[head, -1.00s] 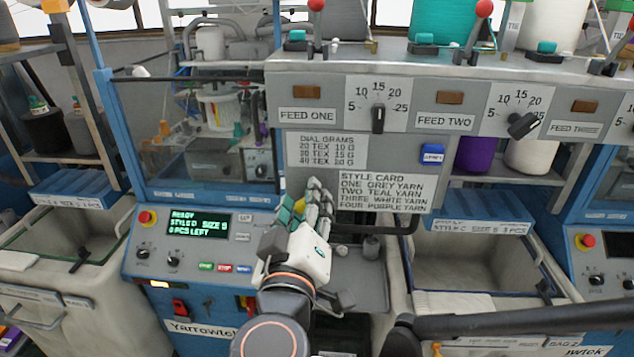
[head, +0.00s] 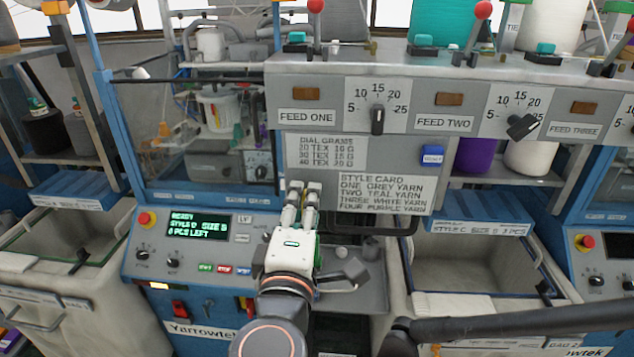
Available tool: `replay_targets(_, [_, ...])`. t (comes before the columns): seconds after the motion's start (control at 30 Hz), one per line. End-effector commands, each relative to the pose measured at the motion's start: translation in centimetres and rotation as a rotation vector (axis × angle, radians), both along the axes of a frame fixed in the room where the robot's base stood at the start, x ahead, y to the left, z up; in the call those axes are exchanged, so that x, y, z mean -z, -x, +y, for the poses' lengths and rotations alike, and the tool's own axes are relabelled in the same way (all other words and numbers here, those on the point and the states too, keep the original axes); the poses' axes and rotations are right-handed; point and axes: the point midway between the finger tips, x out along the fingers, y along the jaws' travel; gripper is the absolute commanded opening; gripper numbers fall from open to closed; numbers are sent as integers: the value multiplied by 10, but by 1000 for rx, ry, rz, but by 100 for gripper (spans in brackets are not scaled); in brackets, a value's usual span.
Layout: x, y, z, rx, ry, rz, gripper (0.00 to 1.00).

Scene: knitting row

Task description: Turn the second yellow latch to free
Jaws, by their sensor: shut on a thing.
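My gripper (head: 303,192) is upright in front of the grey panel, just left of the style card (head: 385,193). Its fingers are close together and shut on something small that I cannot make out. No other latch can be clearly made out. My gripper and arm hide part of the panel and the grey tray behind them.
A control panel (head: 210,226) with a lit display is left of my arm. Feed dials (head: 377,119) and a blue button (head: 432,156) are on the grey housing above. Open bins stand at left (head: 50,285) and right (head: 455,300). A black bar (head: 500,322) crosses the lower right.

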Motion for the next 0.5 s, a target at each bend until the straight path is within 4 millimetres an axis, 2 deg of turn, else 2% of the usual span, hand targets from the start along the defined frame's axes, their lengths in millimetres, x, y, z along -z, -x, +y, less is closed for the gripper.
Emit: replay_targets(0.5, [1, 0, 0, -1, 83, 1, 14])
